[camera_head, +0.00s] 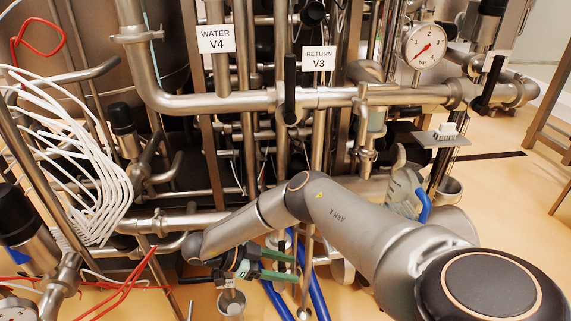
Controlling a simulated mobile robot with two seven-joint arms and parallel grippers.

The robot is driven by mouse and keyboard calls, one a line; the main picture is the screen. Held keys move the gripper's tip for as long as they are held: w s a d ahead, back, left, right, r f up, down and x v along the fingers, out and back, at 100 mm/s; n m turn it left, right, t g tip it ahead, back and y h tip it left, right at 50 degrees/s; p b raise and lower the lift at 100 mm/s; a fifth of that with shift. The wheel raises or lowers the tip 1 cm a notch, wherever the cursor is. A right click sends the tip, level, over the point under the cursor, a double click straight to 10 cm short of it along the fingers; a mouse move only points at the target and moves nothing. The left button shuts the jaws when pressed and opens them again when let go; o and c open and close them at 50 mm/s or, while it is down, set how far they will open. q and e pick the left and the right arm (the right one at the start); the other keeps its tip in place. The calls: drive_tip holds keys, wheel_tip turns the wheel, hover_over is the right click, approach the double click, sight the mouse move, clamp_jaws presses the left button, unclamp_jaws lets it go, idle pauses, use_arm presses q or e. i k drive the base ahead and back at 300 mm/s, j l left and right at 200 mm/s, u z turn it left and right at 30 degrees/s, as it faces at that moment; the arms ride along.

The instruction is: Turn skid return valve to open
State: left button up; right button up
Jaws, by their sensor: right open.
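A white sign reading RETURN V3 (318,59) hangs at the upper middle. Just left of it, a black lever handle (290,85) stands upright across the horizontal steel pipe. Another black lever (490,83) sits tilted at the right end of the pipework. My right gripper (288,266), with green fingers, is open low in the middle, well below the RETURN sign and its lever. A small dark upright part shows close to its fingers; I cannot tell whether they touch it. My right arm hides some lower pipework. My left gripper is not in view.
A WATER V4 sign (215,39) and a pressure gauge (424,46) sit above the pipe. White hoses (75,150) crowd the left; blue hoses (318,290) run beneath my gripper. A small shelf (440,138) juts out at right. Open floor lies further right.

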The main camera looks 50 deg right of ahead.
sight(289, 115)
drive_tip(key=z, duration=1.55)
